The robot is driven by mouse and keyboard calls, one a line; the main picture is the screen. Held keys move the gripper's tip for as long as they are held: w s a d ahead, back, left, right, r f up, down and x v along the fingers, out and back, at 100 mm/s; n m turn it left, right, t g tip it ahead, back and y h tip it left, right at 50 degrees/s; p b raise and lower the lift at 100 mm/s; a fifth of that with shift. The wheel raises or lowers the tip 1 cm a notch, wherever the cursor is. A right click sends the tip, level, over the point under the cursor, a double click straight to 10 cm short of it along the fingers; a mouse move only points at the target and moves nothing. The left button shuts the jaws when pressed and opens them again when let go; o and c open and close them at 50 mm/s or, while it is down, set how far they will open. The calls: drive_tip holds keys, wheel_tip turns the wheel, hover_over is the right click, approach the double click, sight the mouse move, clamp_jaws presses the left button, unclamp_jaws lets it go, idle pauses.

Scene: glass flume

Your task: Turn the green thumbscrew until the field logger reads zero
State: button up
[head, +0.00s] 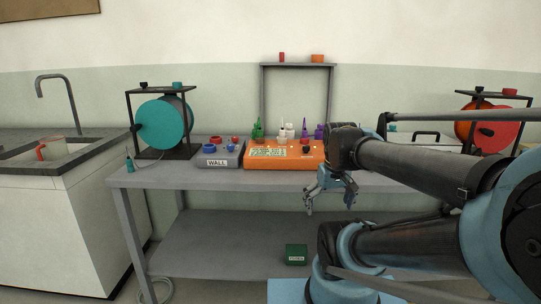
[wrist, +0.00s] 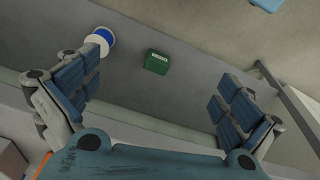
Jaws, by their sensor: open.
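An orange box (head: 285,154) stands on the grey bench, with a pale greenish panel and a dark knob on its front. Green, white and purple upright pieces stand along its top; a green one (head: 258,131) is at the left. I cannot tell which part is the thumbscrew, and no reading is legible. A small dark green box (head: 296,254) with a white label lies on the lower shelf; it also shows in the wrist view (wrist: 157,62).
A grey box labelled WALL (head: 220,157) with blue and red knobs stands left of the orange box. A teal reel (head: 161,124) is further left and a red-orange reel (head: 470,133) at the right. A grey frame (head: 297,66) rises behind. The lower shelf (head: 215,240) is mostly clear.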

drive_tip(key=shift+m, duration=0.8)
drive_tip(key=s+f, duration=0.1)
drive_tip(key=f, duration=0.2)
drive_tip(key=s+d+f, duration=0.1)
drive_tip(key=shift+s+f, duration=0.15)
drive_tip(key=shift+s, duration=0.2)
drive_tip(key=shift+w+f, duration=0.2)
drive_tip(key=shift+w, duration=0.25)
